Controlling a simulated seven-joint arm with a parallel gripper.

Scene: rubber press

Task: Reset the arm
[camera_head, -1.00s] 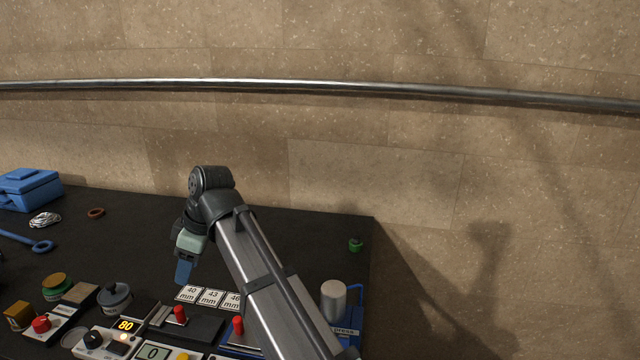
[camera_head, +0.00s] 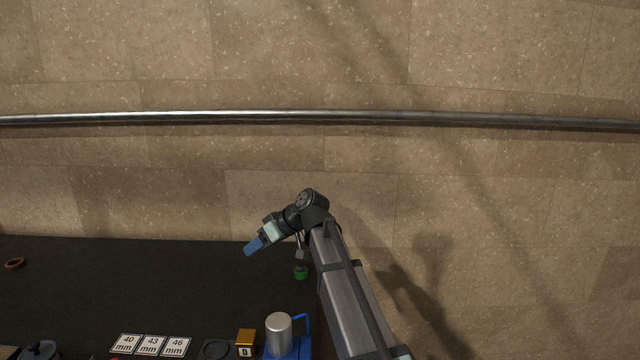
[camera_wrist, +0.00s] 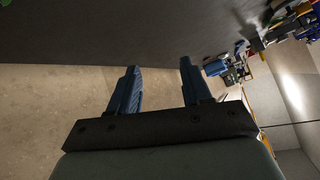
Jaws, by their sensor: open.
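My gripper (camera_head: 254,246) is raised over the right end of the dark table (camera_head: 150,285) in the head view, with its blue fingers pointing down and left. In the wrist view my gripper (camera_wrist: 158,82) shows two blue fingers spread apart with nothing between them. My arm comes up from the lower right, and its wrist is bent near the table's far right corner. The finger gap is not clear in the head view.
A green ring-like piece (camera_head: 301,272) lies near the table's right edge. Cards marked 40, 43 and 46 mm (camera_head: 151,345) lie in front, beside a blue press with a metal cylinder (camera_head: 278,328). A brown ring (camera_head: 14,263) is at far left. A wall rail (camera_head: 320,116) runs behind.

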